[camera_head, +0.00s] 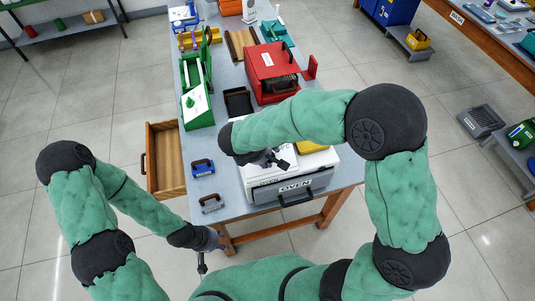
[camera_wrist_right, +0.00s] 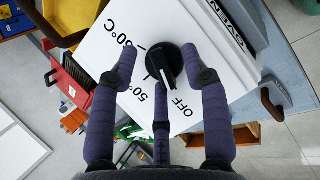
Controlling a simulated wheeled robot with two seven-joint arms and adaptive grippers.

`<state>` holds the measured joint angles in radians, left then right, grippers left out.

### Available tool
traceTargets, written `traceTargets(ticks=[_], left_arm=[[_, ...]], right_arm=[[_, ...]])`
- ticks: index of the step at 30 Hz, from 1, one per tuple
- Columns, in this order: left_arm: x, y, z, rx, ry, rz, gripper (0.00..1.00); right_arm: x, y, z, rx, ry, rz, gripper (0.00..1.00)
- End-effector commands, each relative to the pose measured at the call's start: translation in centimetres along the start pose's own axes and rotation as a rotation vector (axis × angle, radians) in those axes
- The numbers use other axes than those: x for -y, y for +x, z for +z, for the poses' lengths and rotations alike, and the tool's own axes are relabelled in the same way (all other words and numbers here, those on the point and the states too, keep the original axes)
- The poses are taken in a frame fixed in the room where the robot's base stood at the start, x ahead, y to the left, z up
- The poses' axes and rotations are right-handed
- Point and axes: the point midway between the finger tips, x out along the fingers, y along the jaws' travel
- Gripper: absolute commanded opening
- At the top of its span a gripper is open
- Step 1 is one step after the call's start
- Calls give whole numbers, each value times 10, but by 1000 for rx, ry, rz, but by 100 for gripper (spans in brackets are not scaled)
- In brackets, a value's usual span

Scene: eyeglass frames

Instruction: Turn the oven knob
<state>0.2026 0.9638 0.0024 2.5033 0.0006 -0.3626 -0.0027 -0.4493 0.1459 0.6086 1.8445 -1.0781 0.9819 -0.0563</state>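The white oven (camera_head: 295,187) stands at the near end of the table, with its label and dark handle facing me. In the right wrist view, its black knob (camera_wrist_right: 164,62) sits on the white top among markings that include OFF and 50°. I cannot tell which mark the knob points to. In the head view my right arm hides the knob. My left gripper (camera_head: 208,252) hangs empty at the lower left, its fingers apart.
A red toolbox (camera_head: 275,72) and a green box (camera_head: 195,92) stand farther along the table. An open wooden drawer (camera_head: 165,160) juts from its left side. A blue item (camera_head: 202,168) and a grey item (camera_head: 211,203) lie left of the oven.

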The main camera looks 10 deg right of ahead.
Motion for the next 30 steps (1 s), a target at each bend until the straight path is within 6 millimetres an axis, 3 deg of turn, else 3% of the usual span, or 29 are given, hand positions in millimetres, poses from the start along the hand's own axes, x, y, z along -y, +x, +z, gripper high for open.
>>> traceTargets(ticks=[8,21,30], left_arm=[[0,0,0,0,0,0,40],[0,0,0,0,0,0,40],[0,0,0,0,0,0,40]], right_arm=[[-2,-21,-1,-4,1,6,46],[-1,-101,0,-3,2,3,46],[0,-120,0,0,0,0,46]])
